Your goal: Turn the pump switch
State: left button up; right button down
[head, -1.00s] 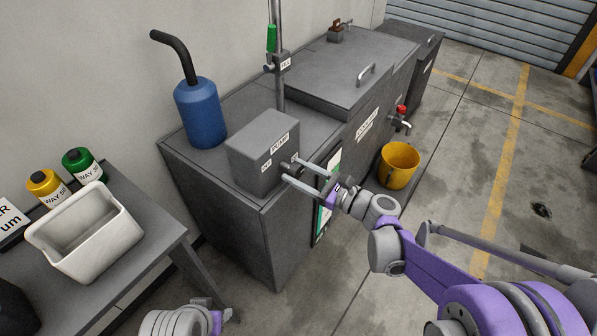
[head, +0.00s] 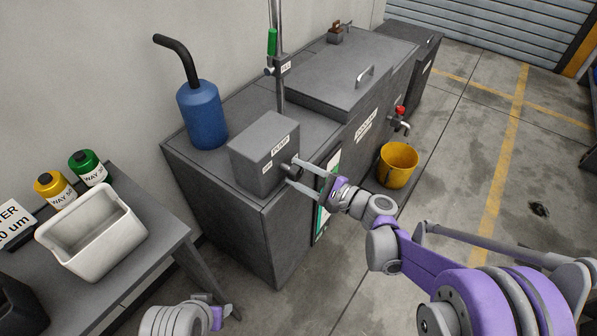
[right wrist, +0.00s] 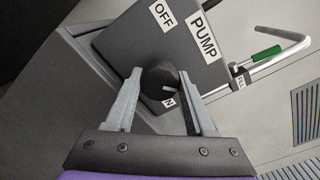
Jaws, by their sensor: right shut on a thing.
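The pump box (head: 264,155) is a dark grey box with a PUMP label, on the near end of the grey tank. Its dark round switch knob (right wrist: 158,80) shows in the right wrist view. A pale pointer mark on the knob points right, above a partly hidden label showing "N"; an OFF label is farther up the face. My right gripper (head: 293,171) is shut on the knob; in the wrist view its fingers (right wrist: 158,84) are on either side of it. My left gripper (head: 220,316) is low in the head view, away from the box, its jaws unclear.
A blue can (head: 203,118) stands on the tank (head: 225,210) behind the box. A yellow bucket (head: 398,168) is on the floor below a red-handled tap (head: 400,112). A side table (head: 130,285) holds a white bin (head: 92,240) and bottles. The floor at right is mostly clear.

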jog(key=n, duration=0.4)
jog(key=shift+n+p, duration=0.3)
jog(key=shift+p, duration=0.1)
jog(key=n+p, duration=0.1)
jog(key=n, duration=0.3)
jog(key=shift+n, duration=0.3)
jog(key=shift+c, duration=1.3)
grip_release()
jog(key=shift+s+d, duration=0.1)
jog(key=v, duration=1)
jog(key=shift+s+d, duration=0.2)
jog(key=shift+s, duration=0.1)
